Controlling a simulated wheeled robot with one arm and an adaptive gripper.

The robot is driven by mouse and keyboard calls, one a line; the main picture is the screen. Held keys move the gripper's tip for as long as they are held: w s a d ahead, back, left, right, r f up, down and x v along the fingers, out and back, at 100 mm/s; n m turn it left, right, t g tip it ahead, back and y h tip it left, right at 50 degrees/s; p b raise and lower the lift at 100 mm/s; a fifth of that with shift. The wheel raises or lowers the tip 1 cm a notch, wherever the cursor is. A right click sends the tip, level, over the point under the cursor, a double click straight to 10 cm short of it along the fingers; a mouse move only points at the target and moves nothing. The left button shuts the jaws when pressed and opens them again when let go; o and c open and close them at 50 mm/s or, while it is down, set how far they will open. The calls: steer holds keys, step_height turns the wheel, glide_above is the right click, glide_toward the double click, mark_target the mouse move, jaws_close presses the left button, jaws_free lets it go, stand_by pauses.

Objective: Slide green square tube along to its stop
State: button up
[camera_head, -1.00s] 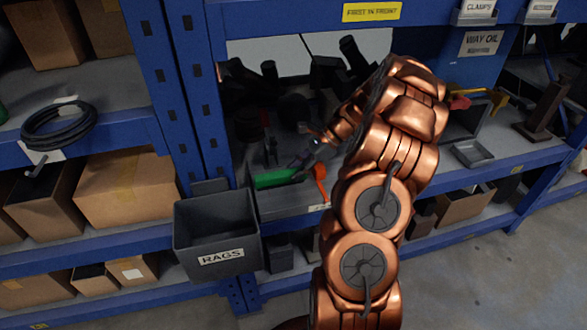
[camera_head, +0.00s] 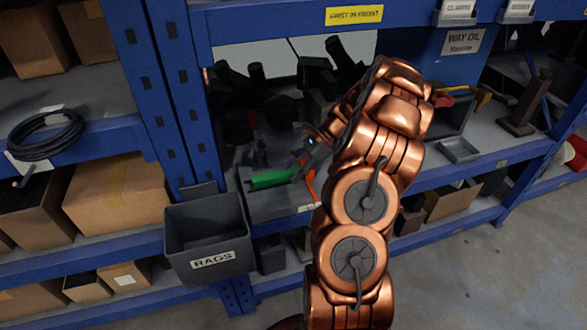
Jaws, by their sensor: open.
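The green square tube (camera_head: 268,179) lies on the shelf at the front left of the bay, just behind and right of the rags bin. Its right end reaches close to my gripper (camera_head: 304,172). My gripper is small in the head view and partly behind my own copper arm; its orange and dark fingers are open near the tube's right end. I cannot tell whether a finger touches the tube. The stop cannot be made out.
A grey rags bin (camera_head: 207,238) hangs on the shelf front to the left. Dark parts (camera_head: 255,105) crowd the shelf behind the tube. A blue upright (camera_head: 160,90) stands at left. A grey tray (camera_head: 459,149) sits to the right.

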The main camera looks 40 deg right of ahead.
steer(key=v, duration=1.2)
stand_by(0.7)
